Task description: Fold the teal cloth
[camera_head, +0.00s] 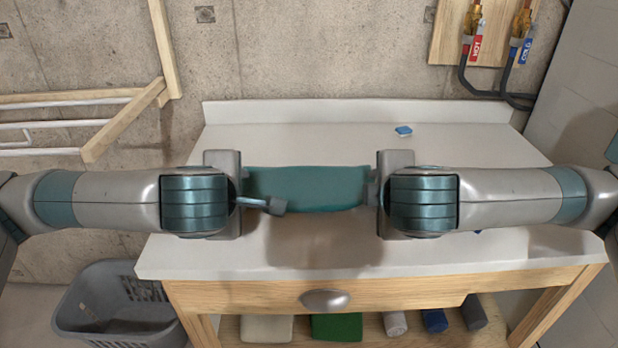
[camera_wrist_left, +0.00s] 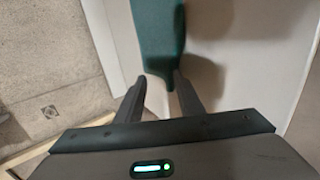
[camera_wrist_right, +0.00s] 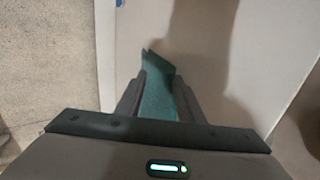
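The teal cloth (camera_head: 318,187) stretches as a band between my two grippers, above the white tabletop, with a shadow below it. My left gripper (camera_head: 266,202) is at its left end; one finger shows in front of the cloth. In the right wrist view the cloth (camera_wrist_right: 157,95) lies between both fingers. The far fingers are largely hidden in the head view.
The white table (camera_head: 300,136) has a raised back edge. A small blue-and-white object (camera_head: 403,131) lies at its back right. A drawer with a metal handle (camera_head: 325,299) is below. A grey basket (camera_head: 115,308) stands at the lower left. The tabletop around the cloth is mostly clear.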

